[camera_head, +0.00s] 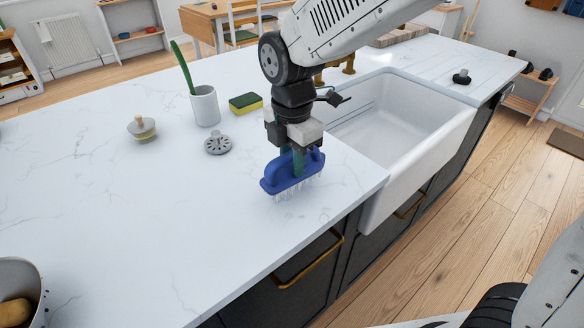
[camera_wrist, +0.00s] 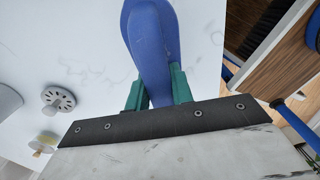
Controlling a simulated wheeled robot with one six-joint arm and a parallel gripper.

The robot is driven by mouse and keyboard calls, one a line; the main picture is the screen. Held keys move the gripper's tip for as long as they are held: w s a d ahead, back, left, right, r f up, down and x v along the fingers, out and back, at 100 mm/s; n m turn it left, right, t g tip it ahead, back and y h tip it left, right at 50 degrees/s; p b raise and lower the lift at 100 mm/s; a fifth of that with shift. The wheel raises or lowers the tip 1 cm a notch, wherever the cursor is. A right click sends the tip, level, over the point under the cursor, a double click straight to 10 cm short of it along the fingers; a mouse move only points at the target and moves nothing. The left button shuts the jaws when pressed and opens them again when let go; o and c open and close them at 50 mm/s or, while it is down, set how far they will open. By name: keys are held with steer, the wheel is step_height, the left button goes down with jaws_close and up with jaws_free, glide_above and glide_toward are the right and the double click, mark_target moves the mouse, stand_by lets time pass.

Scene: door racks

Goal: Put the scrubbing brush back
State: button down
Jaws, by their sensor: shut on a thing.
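A blue scrubbing brush (camera_head: 293,172) with pale bristles pointing down is at the counter's front edge, left of the sink. My gripper (camera_head: 299,160) points down from above and is shut on the brush's handle. In the wrist view, the green fingers of my gripper (camera_wrist: 158,92) sit on both sides of the blue brush (camera_wrist: 150,45). The bristles are hidden there. I cannot tell for sure whether the bristle tips touch the counter.
On the white counter (camera_head: 120,190) stand a white cup (camera_head: 205,106) with a green-handled tool, a sponge (camera_head: 245,103), a grey drain strainer (camera_head: 218,145) and a small round brush (camera_head: 141,127). The white sink (camera_head: 400,130) is at right. A pot (camera_head: 20,285) is at lower left.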

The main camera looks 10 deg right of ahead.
steer(key=shift+f, duration=1.25)
steer(key=shift+f, duration=0.15)
steer(key=c, duration=1.2)
jaws_free()
step_height(320, 180, up, 12)
steer(key=shift+r, duration=0.15)
steer(key=s+d+r+m, duration=0.2)
steer(key=s+d+m, duration=0.5)
steer(key=d+m, duration=0.4)
steer(key=s+d+f+m+t, duration=0.1)
steer(key=s+d+f+m, duration=0.2)
steer(key=s+d+m, duration=0.7)
steer(key=s+m, duration=0.2)
steer(key=m, duration=0.1)
steer(key=shift+d+m, duration=0.3)
steer(key=shift+m, duration=0.1)
